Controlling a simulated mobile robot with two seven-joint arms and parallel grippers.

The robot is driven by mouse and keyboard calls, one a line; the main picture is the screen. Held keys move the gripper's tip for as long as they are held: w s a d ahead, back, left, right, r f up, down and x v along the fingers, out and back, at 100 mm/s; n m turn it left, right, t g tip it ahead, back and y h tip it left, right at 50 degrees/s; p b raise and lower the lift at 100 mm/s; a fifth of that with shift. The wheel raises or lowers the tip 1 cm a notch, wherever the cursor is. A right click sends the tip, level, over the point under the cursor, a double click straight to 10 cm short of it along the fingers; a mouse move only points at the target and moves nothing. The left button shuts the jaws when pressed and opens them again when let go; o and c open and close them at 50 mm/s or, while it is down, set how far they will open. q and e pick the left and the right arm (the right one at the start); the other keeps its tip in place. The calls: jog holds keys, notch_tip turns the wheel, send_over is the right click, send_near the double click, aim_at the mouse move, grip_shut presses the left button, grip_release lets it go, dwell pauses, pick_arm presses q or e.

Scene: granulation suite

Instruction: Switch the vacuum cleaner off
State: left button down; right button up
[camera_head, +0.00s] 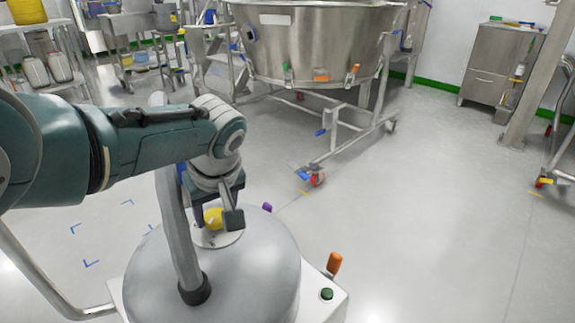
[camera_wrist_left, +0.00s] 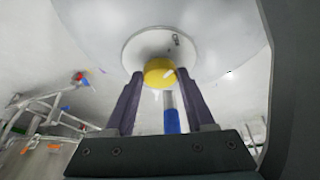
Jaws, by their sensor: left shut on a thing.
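The vacuum cleaner (camera_head: 250,262) stands at the bottom of the head view, with a rounded grey top. A round pale plate (camera_head: 228,239) on it carries a yellow knob (camera_head: 213,219). My left gripper (camera_head: 216,221) reaches down to the plate and is shut on the knob. In the left wrist view the two dark fingers (camera_wrist_left: 160,78) stand on either side of the yellow knob (camera_wrist_left: 159,72), their tips at its sides. Part of the knob is hidden by a finger in the head view. My right gripper is not in view.
A grey pipe (camera_head: 178,235) rises from the vacuum beside my left arm. An orange handle (camera_head: 334,263) and a green button (camera_head: 327,294) sit at its right corner. A large steel vessel (camera_head: 312,45) on a wheeled frame stands behind. The floor at right is clear.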

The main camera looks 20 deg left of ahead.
pick_arm(q)
jog(key=shift+w+n+g+b, duration=0.1)
jog(key=shift+n+g+b, duration=0.3)
jog(key=shift+n+b, duration=0.75)
jog(key=shift+c, duration=1.3)
grip_release()
jog(key=shift+y, duration=0.3)
jog(key=p+v, duration=0.9)
jog(key=v, duration=0.1)
